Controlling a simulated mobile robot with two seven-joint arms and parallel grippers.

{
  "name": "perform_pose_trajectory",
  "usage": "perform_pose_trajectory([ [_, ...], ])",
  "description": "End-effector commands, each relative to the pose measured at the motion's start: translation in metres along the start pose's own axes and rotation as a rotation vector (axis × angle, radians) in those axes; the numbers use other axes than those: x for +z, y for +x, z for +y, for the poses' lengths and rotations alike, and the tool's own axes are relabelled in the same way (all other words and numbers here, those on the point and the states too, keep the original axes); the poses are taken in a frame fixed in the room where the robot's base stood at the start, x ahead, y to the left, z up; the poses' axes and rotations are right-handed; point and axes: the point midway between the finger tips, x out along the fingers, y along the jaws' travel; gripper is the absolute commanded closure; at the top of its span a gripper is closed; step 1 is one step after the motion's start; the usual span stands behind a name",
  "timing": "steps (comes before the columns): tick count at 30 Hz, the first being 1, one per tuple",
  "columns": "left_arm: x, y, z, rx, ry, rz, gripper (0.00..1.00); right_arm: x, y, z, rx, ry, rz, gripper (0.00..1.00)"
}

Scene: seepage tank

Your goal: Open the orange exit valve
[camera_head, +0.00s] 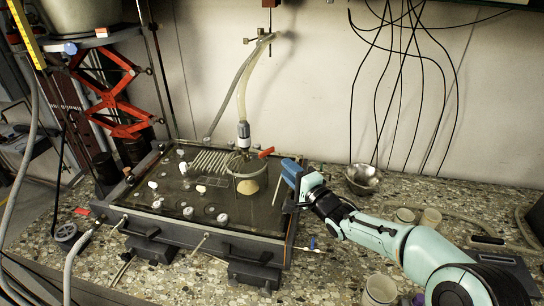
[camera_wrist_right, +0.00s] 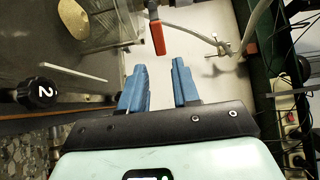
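The orange-red valve handle (camera_head: 266,153) is at the back right of the dark tank (camera_head: 238,232), close to the hose fitting. My right gripper (camera_head: 287,164) is near the tank's right edge, to the right of the handle and a little lower in the picture. In the right wrist view, its two blue fingers (camera_wrist_right: 159,65) are apart with nothing between them. The handle (camera_wrist_right: 157,36) shows there just beyond the fingertips, roughly in line with the gap, and looks apart from them. My left gripper is not in view.
A metal bowl (camera_head: 362,178) stands right of my gripper. Cups (camera_head: 430,217) stand near my right forearm.

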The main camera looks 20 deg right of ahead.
Motion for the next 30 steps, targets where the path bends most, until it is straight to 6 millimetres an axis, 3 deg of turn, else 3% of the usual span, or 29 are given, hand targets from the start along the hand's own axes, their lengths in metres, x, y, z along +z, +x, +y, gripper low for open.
perform_pose_trajectory([
  [6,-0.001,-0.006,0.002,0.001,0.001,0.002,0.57,0.002,0.049,0.0,0.0,0.003,-0.003,0.69],
  [12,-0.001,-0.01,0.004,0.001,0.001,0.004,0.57,0.001,0.076,-0.001,-0.001,0.002,-0.002,0.69],
  [25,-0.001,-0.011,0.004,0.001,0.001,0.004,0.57,0.001,0.086,0.0,0.001,0.0,-0.001,0.69],
  [26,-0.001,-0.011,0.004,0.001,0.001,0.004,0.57,0.001,0.086,0.0,0.001,0.0,-0.001,0.72],
  [28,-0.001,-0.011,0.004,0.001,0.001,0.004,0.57,0.001,0.086,0.0,0.001,0.0,-0.001,0.95],
  [30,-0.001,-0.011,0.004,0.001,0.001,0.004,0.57,0.001,0.086,0.0,0.001,0.0,-0.001,1.0],
])
